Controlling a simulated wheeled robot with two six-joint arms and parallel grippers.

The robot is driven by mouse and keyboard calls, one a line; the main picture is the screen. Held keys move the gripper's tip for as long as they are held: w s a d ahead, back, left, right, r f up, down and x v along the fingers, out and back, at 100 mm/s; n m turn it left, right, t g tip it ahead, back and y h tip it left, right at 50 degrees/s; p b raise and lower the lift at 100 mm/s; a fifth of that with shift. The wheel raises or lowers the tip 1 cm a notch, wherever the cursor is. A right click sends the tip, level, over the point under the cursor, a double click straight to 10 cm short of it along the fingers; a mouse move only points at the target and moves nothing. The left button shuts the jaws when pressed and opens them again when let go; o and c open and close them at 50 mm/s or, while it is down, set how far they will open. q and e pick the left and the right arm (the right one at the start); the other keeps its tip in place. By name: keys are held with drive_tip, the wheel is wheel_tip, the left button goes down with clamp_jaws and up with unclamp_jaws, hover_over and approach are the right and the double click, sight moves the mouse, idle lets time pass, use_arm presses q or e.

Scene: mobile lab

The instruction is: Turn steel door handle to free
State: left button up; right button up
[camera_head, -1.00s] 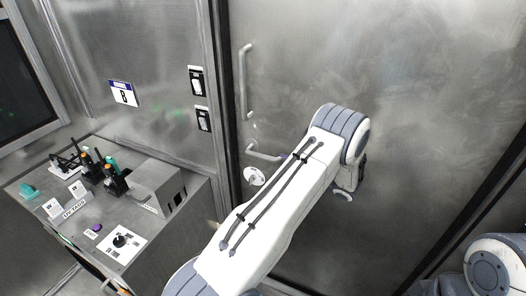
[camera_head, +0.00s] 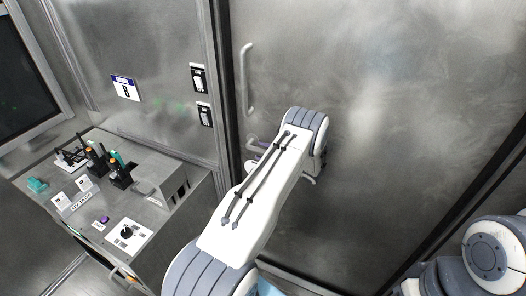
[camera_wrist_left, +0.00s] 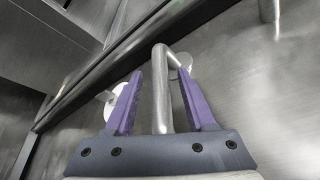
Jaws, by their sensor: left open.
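The steel door handle is a lever (camera_wrist_left: 160,85) that shows in the left wrist view between the two purple fingers of my left gripper (camera_wrist_left: 160,97). The fingers are open, one on each side of the lever, with a gap on both sides. The lever's bent end meets a round plate (camera_wrist_left: 181,62) on the door. In the head view, a small part of the lever (camera_head: 253,148) shows beside my left wrist, and my arm hides most of it. My right gripper is not in view.
The grey steel door (camera_head: 400,90) carries a fixed vertical pull bar (camera_head: 246,80). A metal bench (camera_head: 150,205) with several small tools, labels and a box stands at the left. A white disc (camera_wrist_left: 105,97) shows partly behind the left finger.

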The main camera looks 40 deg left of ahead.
use_arm(q)
drive_tip(key=shift+c, duration=0.3)
clamp_jaws()
drive_tip(key=shift+f, duration=0.1)
idle(1.0)
